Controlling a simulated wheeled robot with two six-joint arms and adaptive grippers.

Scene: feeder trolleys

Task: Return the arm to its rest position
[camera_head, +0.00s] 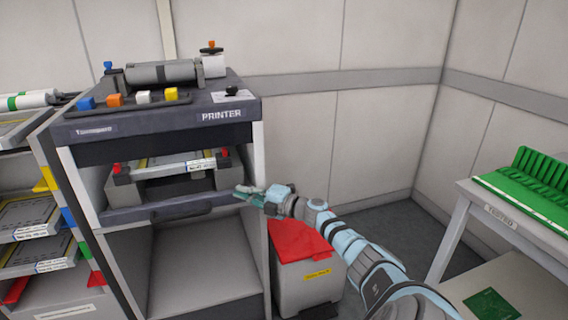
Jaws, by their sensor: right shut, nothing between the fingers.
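My right arm reaches in from the lower right. Its gripper (250,193) is shut and empty. It hangs in front of the right side of the printer trolley (259,165), close to the tray shelf's right end. I cannot tell whether it touches the trolley. My left gripper is out of view.
A grey bin with a red top (298,240) stands right of the trolley, below my arm. A table labelled TESTED (500,217) with a green rack (530,185) is at the right. Another trolley with trays (40,230) stands at the left. Open floor lies between bin and table.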

